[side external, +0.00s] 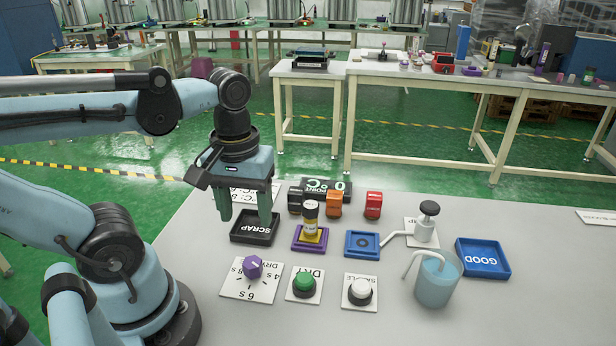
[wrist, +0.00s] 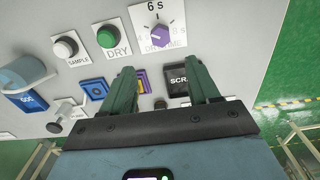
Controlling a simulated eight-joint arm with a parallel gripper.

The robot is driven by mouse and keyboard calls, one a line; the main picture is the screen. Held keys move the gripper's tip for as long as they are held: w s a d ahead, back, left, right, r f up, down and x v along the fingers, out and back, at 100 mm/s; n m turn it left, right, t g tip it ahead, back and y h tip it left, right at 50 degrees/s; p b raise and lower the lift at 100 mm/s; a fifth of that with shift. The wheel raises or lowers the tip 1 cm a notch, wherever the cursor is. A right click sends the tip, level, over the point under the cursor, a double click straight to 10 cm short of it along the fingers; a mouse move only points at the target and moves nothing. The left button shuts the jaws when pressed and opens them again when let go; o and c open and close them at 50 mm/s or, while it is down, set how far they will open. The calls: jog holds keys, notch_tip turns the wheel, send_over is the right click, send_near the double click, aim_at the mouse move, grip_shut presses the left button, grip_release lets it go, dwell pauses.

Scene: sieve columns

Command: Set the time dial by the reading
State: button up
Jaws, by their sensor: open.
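The purple time dial (side external: 252,267) stands on a white card marked with seconds, at the front left of the table. Its marker is too small to read surely. It also shows near the top of the wrist view (wrist: 161,33), beside a "6 s" mark. A dark display (side external: 340,187) with green "°C" text stands at the back; part of its reading is hidden behind the small blocks. A white card with printed figures (side external: 262,187) is partly hidden behind my gripper. My gripper (side external: 243,217) is open and empty, pointing down above the black SCRAP tray (side external: 254,238), behind the dial.
A green DRY button (side external: 304,283) and a white SAMPLE button (side external: 360,291) stand right of the dial.

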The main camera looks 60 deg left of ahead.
aim_at(252, 261)
jog(key=shift+f, duration=6)
jog(key=c, duration=1.1)
jog(key=shift+o, duration=0.2)
